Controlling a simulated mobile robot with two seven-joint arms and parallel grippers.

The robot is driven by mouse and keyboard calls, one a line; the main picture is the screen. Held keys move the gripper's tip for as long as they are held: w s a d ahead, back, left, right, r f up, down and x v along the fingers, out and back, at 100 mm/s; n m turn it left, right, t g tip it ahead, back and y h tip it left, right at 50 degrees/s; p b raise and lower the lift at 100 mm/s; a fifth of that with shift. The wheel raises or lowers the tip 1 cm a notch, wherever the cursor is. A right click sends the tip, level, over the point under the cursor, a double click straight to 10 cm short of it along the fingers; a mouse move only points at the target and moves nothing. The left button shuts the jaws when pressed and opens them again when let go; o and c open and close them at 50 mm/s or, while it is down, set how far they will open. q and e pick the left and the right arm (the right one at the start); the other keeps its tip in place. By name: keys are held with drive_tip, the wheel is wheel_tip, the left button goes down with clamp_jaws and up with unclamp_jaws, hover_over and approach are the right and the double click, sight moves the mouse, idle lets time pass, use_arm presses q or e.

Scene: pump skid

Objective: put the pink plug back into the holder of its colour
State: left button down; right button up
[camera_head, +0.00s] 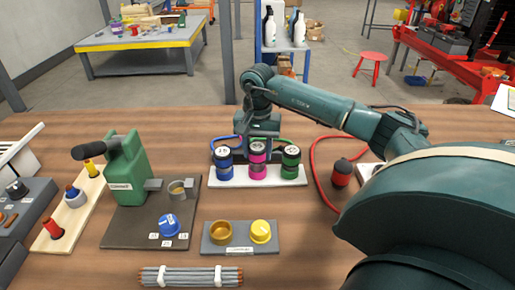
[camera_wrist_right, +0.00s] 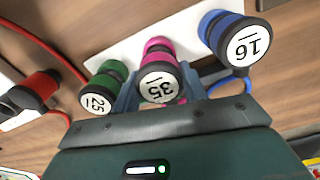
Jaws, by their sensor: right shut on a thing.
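The pink plug (camera_head: 258,158), with a black cap marked 35, stands upright at the middle of a white strip (camera_head: 298,182), between a blue plug (camera_head: 223,164) and a green plug (camera_head: 290,163). My right gripper (camera_head: 259,141) reaches in from the right and is shut on the pink plug from above and behind. In the right wrist view the pink plug (camera_wrist_right: 158,45) sits between the two fingers (camera_wrist_right: 160,88). Its lower end meets the strip; I cannot tell whether it is fully seated. My left gripper is not in view.
The blue plug (camera_wrist_right: 215,25) and green plug (camera_wrist_right: 109,77) stand close on either side of the fingers. A red plug (camera_head: 341,172) with a red hose stands to the right.

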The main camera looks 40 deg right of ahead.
drive_tip(key=shift+f+b, duration=0.4)
drive_tip(key=shift+f, duration=0.25)
drive_tip(key=o, duration=1.2)
wheel_tip(320, 180, up, 13)
drive_tip(key=shift+r, duration=0.1)
drive_tip(key=shift+a, duration=0.1)
